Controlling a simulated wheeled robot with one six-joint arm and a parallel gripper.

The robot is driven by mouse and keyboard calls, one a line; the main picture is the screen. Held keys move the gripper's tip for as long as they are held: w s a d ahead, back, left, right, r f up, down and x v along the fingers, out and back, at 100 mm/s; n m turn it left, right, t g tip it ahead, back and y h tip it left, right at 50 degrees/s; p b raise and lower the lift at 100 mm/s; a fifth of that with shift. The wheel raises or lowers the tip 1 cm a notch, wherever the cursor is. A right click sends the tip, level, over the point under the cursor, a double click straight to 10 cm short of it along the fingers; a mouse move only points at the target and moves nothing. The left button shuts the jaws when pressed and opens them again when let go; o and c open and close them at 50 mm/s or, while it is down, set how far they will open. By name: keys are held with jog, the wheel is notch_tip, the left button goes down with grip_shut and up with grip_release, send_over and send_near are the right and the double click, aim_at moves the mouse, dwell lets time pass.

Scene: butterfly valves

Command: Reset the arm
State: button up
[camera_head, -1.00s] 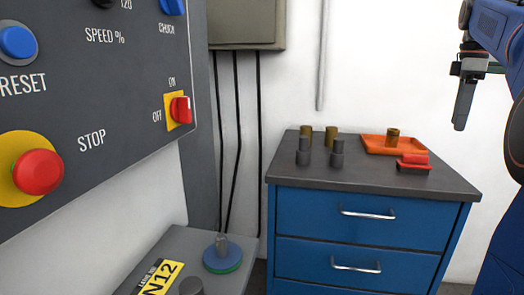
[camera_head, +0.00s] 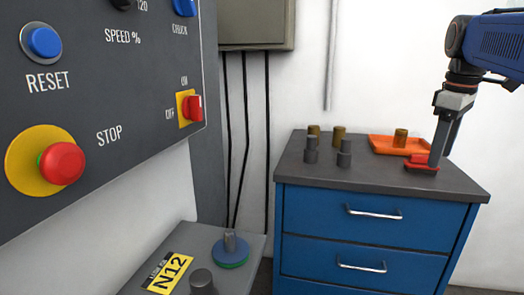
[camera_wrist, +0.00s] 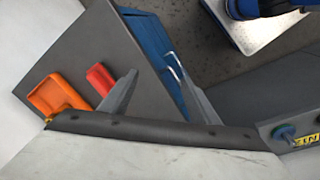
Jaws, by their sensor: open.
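My gripper (camera_head: 442,142) hangs from the blue arm at the right of the head view, fingers pointing down. In this view it overlaps the right edge of the red block on the blue cabinet; I cannot tell contact from this view. In the wrist view my gripper (camera_wrist: 158,95) shows two grey fingers spread wide apart with nothing between them.
The blue cabinet (camera_head: 370,255) carries several dark and brass cylinders at its left and the orange tray (camera_head: 378,146) with a brass cylinder. The control panel (camera_head: 110,75) fills the left. A grey stand (camera_head: 215,262) with a blue-green disc (camera_head: 230,256) is lower left.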

jog(key=s+a+f+m+t, duration=0.1)
jog(key=s+a+f+m, duration=0.1)
jog(key=s+a+f, duration=0.3)
jog(key=s+a+f+m+t, duration=0.1)
jog(key=s+a+f, duration=0.4)
jog(key=f, duration=0.8)
jog(key=s+a+f+m+t, duration=0.1)
jog(key=s+a+f+m, duration=0.3)
jog(key=s+f, duration=0.5)
jog(key=shift+a+y, duration=0.3)
jog(key=shift+a, duration=0.15)
